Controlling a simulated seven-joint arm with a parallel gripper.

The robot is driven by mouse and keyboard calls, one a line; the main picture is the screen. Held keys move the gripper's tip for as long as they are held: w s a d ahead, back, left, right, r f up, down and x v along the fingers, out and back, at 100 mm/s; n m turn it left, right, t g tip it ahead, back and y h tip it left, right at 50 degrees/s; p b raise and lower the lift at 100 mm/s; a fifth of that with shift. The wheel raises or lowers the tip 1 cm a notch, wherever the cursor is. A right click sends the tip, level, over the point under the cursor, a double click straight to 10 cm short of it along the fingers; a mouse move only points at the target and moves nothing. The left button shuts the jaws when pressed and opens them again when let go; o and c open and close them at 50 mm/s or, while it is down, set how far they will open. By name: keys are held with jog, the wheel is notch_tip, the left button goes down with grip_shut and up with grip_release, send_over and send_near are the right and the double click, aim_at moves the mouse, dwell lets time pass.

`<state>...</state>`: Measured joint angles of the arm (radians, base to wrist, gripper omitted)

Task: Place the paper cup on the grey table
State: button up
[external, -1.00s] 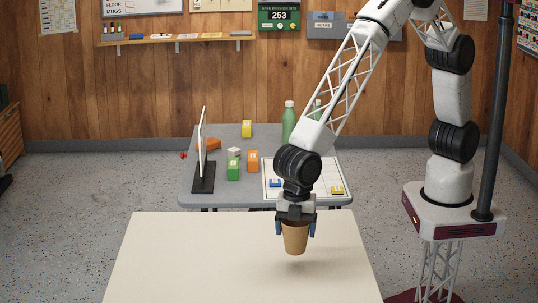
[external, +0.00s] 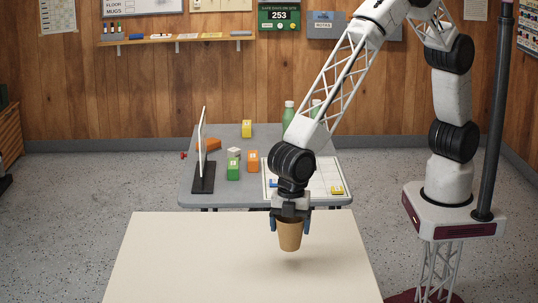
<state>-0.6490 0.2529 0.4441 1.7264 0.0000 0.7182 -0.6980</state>
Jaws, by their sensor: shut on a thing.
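The tan paper cup (external: 289,236) is upright in my gripper (external: 290,222), which is shut on it with a finger at each side. The cup hangs above the cream table (external: 180,262) in front, with its shadow on the tabletop below it. The grey table (external: 222,185) stands behind the cream one, beyond my gripper. My wrist hides part of the grey table's front right side and of the white grid sheet on it.
On the grey table are a thin upright panel (external: 201,150), a green block (external: 233,168), an orange block (external: 252,161), a yellow block (external: 247,129), a green bottle (external: 289,115) and the grid sheet (external: 322,178). Its front middle is bare. A dark pole (external: 493,120) stands at right.

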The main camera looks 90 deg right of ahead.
jog(key=w+d+r+m, duration=0.15)
jog(key=w+d, duration=0.35)
jog(key=d, duration=0.9)
jog(key=w+d+m, duration=0.2)
jog(key=w+d, duration=0.4)
jog(key=d, duration=0.9)
jog(key=w+d+r+m, duration=0.15)
jog(key=w+d, duration=0.35)
jog(key=d, duration=0.9)
notch_tip(320, 180, up, 2)
jog(key=m, duration=0.6)
send_over(262, 147)
jog(key=shift+d+r, duration=0.1)
jog(key=shift+d, duration=0.05)
notch_tip(262, 147, down, 6)
jog(key=shift+f, duration=0.25)
jog(key=shift+f, duration=1.75)
jog(key=shift+f, duration=0.15)
